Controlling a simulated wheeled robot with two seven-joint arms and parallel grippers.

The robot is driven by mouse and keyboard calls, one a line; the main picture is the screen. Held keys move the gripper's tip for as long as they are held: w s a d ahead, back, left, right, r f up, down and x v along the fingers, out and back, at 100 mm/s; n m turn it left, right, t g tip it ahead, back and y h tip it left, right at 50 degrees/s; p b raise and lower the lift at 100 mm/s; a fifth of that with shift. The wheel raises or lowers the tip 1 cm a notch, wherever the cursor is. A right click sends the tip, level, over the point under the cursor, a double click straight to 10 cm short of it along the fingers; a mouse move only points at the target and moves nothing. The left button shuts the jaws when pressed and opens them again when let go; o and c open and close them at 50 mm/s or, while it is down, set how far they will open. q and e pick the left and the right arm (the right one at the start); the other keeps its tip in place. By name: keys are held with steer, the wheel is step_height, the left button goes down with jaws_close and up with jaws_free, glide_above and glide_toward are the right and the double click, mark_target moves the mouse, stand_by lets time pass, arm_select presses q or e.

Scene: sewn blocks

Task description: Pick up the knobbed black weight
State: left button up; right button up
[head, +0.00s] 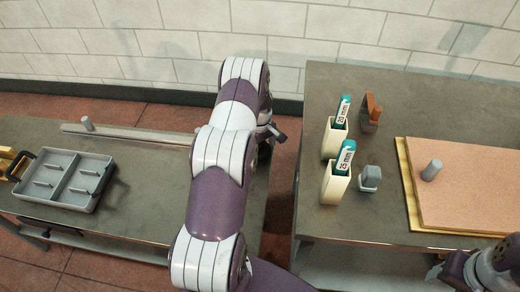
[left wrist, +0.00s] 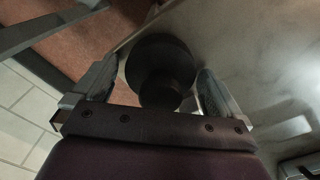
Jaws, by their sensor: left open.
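The knobbed black weight (left wrist: 160,62) shows in the left wrist view as a dark round body with a smaller round knob toward me. It lies between the two fingers of my left gripper (left wrist: 157,82), which are apart, with no clear grip on it. In the head view my left gripper (head: 272,131) is partly hidden behind my own arm, over the right end of the left table. I cannot make out the weight there. My right gripper (head: 436,271) is only partly in view at the bottom right, and its jaws are unclear.
The left table (head: 140,190) holds a grey divided tray (head: 66,178) and a long bar with a peg (head: 88,124). The right table (head: 350,85) holds two cream holders (head: 335,184) with teal labelled pieces, small blocks (head: 370,178) and a pinkish board (head: 475,180). A floor gap separates the tables.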

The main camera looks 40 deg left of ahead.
arm_select(q)
steer(key=shift+r, duration=0.15)
steer(key=c, duration=1.8)
